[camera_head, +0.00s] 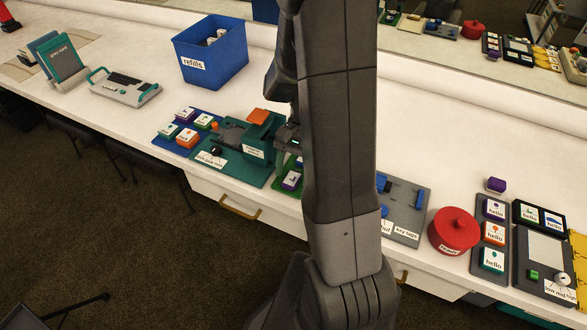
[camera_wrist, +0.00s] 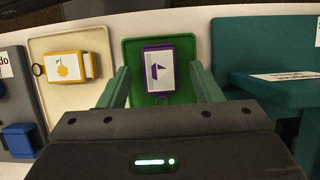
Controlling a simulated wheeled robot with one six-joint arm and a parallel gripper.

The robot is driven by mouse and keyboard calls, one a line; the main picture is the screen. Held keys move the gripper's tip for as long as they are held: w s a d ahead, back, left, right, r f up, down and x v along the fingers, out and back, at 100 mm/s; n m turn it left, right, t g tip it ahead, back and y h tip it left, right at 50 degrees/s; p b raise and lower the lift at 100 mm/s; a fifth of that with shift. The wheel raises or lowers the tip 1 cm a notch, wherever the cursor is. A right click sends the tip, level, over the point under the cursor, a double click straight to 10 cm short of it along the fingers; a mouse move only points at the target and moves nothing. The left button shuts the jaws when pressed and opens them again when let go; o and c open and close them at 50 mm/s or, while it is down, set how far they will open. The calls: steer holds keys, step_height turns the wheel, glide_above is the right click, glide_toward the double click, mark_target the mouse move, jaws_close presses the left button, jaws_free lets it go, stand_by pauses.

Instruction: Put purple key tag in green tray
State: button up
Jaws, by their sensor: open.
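The purple key tag (camera_wrist: 158,70), with a white face and a purple shape, lies in the green tray (camera_wrist: 133,50) in the wrist view. Its dark ring is at the near end. My gripper (camera_wrist: 159,76) is open, with a green finger on each side of the tag and a visible gap to it. In the head view, the tag (camera_head: 291,180) and part of the green tray (camera_head: 280,185) show beside my arm, which hides the rest. My gripper (camera_head: 288,138) is mostly hidden there.
A cream tray (camera_wrist: 50,110) with a yellow tag (camera_wrist: 68,67) stands left of the green tray in the wrist view, and a teal stand (camera_wrist: 250,45) is at right. In the head view, a blue refills bin (camera_head: 210,60) stands behind and a red pot (camera_head: 454,232) at right.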

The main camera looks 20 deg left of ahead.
steer(key=shift+r, duration=0.15)
steer(key=p+v, duration=0.1)
steer(key=v, duration=1.2)
steer(key=shift+r, duration=0.25)
steer(key=shift+f, duration=0.1)
steer(key=b+x, duration=0.1)
steer(key=x, duration=1.2)
steer(key=shift+w, duration=0.1)
steer(key=shift+r+p, duration=0.85)
steer(key=shift+r, duration=0.05)
